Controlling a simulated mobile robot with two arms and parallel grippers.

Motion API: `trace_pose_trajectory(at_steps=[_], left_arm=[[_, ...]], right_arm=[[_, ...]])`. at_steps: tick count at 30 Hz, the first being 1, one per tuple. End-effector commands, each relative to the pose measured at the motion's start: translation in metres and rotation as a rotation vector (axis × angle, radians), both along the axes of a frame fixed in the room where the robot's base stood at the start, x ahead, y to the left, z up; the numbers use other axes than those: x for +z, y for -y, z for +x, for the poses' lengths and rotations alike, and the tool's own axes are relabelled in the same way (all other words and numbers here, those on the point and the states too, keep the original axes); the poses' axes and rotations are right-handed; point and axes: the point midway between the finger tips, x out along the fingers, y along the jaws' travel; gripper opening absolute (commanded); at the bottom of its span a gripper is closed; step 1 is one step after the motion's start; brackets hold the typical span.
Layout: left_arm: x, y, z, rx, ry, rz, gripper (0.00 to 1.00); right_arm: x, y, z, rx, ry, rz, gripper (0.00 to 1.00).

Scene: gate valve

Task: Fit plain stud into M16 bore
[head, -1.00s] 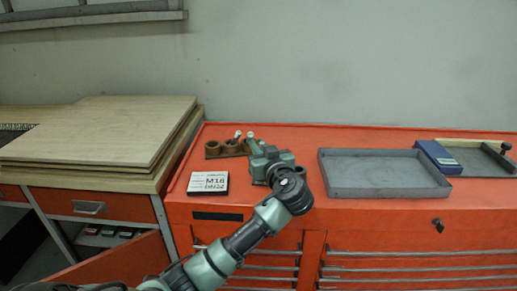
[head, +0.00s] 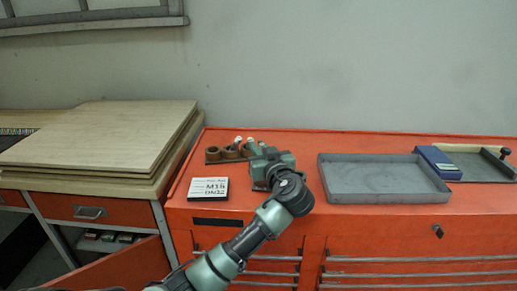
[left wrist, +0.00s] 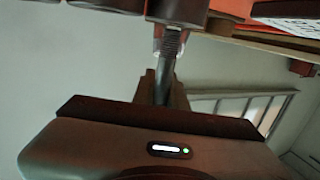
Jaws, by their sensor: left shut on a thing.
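In the left wrist view my left gripper (left wrist: 163,88) is shut on a grey metal stud (left wrist: 164,70) with a threaded section (left wrist: 171,42). The stud's far end reaches up to a dark brown round fitting (left wrist: 168,10); I cannot tell whether it is inside the bore or only against it. In the head view my left gripper (head: 251,150) is at the right end of a row of brown round fittings (head: 229,152) on the red cabinet. Its fingers and the stud are too small to tell apart there. My right gripper is not in view.
A white card (head: 208,188) reading M16 lies in front of the fittings. A grey tray (head: 384,180) and a blue box (head: 437,162) are to the right. Stacked boards (head: 100,135) are at the left. Red cabinet top is clear between gripper and tray.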

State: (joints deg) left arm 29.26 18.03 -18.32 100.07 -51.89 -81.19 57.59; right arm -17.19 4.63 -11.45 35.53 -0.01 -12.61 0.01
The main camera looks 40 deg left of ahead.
Motion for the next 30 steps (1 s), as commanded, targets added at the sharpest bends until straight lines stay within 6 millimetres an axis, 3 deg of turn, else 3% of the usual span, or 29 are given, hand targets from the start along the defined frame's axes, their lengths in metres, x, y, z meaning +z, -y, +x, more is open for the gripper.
trace_pose_trajectory(at_steps=[30], left_arm=[[0.0004, 0.0001, 0.0002, -0.001, 0.001, 0.0, 0.0]], right_arm=[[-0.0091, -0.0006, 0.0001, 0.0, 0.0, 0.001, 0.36]])
